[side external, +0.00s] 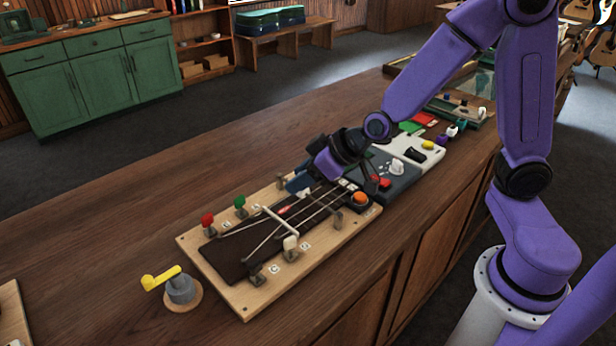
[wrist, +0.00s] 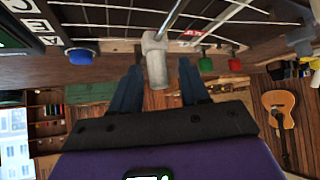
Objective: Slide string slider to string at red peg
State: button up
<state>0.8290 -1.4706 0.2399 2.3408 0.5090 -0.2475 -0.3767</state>
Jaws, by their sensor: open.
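The wooden string board (side external: 250,297) lies on the bench with a dark fretboard and pale strings. The red peg (side external: 207,219) stands at its far left corner, and it also shows in the wrist view (wrist: 235,65). The green peg (side external: 239,201) is beside it. A grey knob on a metal rod, likely the string slider (wrist: 155,52), hangs between my gripper's two fingers (wrist: 158,72) in the wrist view. The fingers are apart, with gaps visible on both sides of the knob. In the side view my gripper (side external: 300,184) is low at the board's far edge, where the slider is hard to make out.
A white-capped peg (side external: 290,242) stands on the near side. A yellow-handled crank (side external: 163,278) stands left of the board. The bench behind the board's left part is clear.

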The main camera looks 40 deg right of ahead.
aim_at(320, 203)
jog(key=shift+s, duration=0.15)
jog(key=shift+s, duration=2.4)
jog(key=shift+v, duration=8.85)
jog(key=w+a+r+n+t+y, duration=0.1)
jog(key=a+r+y, duration=0.2)
jog(key=a+y, duration=0.15)
jog(key=s+a+f+n+g+y, duration=0.2)
jog(key=s+a+n+g, duration=0.35)
jog(key=s+a, duration=0.2)
jog(key=s+d+f+n+g+h, duration=0.1)
jog(key=s+d+f+g+h, duration=0.2)
jog(key=f, duration=0.3)
jog(key=shift+s+d+f+g+h, duration=0.2)
jog(key=shift+s+d+g+h, duration=0.2)
jog(key=shift+s, duration=0.4)
